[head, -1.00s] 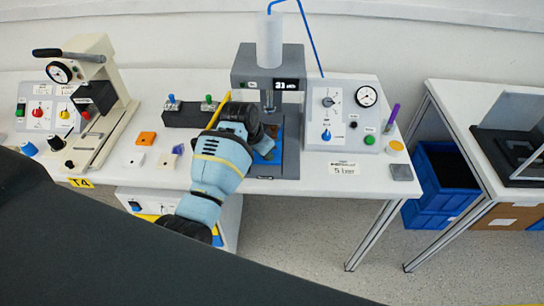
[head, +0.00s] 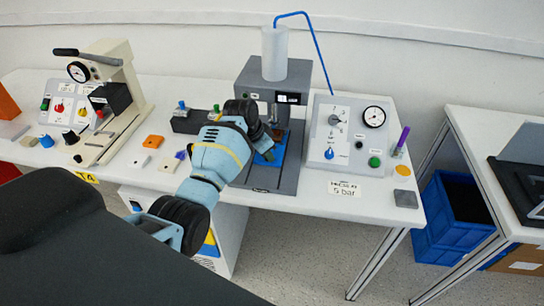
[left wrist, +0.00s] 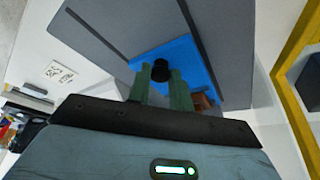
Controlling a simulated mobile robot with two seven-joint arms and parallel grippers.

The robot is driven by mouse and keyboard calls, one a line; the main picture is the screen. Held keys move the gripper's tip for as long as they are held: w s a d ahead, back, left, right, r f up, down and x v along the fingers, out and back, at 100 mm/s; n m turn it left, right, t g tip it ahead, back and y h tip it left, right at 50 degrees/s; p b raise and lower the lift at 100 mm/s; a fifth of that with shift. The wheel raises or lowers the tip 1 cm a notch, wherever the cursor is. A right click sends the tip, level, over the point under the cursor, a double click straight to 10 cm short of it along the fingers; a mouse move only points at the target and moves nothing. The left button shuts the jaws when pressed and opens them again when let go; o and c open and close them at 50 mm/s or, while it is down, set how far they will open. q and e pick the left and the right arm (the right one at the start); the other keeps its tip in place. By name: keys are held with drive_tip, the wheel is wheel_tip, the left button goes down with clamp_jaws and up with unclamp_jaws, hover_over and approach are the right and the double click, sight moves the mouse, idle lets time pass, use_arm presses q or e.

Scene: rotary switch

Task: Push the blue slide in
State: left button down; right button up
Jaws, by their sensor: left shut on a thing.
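The blue slide (head: 270,157) lies on the grey base of the press (head: 284,176), under the press head, partly hidden by my left gripper. In the left wrist view the blue slide (left wrist: 197,54) shows as a blue plate with a black knob (left wrist: 161,71) on it. My left gripper (head: 267,141) is over the slide. Its two green fingers (left wrist: 160,78) stand on either side of the knob and are shut on it. A small brown block (left wrist: 201,101) shows beside the fingers. My right gripper is not in view.
A control box with a gauge (head: 350,135) stands right of the press. A dark block with coloured knobs (head: 190,124) is left of it, behind my arm. A beige lever press (head: 118,105) stands farther left.

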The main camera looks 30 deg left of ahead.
use_arm(q)
drive_tip(key=shift+f, duration=0.1)
drive_tip(key=c, duration=1.6)
unclamp_jaws()
drive_tip(key=o, duration=0.3)
drive_tip(key=shift+w+a, duration=0.1)
drive_tip(key=shift+w, duration=0.15)
drive_tip(key=shift+o, duration=0.2)
drive_tip(key=shift+s, duration=0.1)
